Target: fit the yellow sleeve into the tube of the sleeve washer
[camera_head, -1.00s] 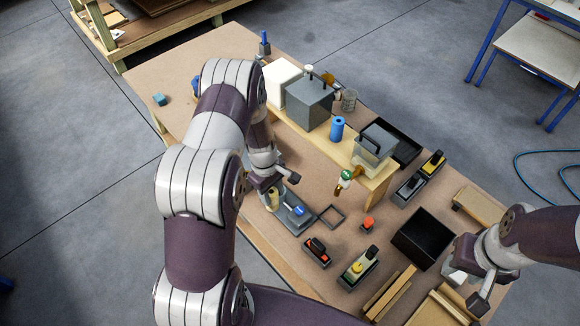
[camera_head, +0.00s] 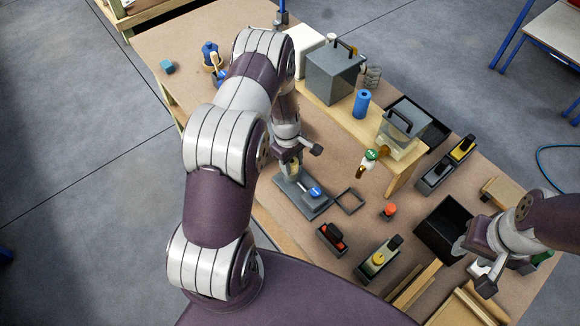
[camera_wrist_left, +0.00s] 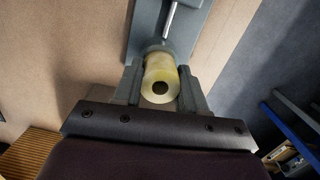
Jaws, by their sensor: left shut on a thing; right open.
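The yellow sleeve (camera_wrist_left: 161,78) is a pale yellow hollow cylinder, seen end-on in the left wrist view. My left gripper (camera_wrist_left: 160,92) is shut on it, one finger on each side. The sleeve washer (camera_head: 297,203) is a grey plate with a blue knob (camera_head: 315,192) in the head view; its grey body (camera_wrist_left: 146,22) shows beyond the sleeve in the wrist view. The sleeve's far end is at the washer's round grey part; I cannot tell whether it is inside the tube. My left gripper (camera_head: 290,163) is over the washer's left end. My right gripper (camera_head: 480,272) is open and apart from these.
A square frame (camera_head: 351,200) and a small red-topped pot (camera_head: 389,211) are right of the washer. A black bin (camera_head: 432,240) is near my right gripper. A wooden shelf (camera_head: 345,113) with a grey box (camera_head: 332,72) and blue roll (camera_head: 361,103) stands behind.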

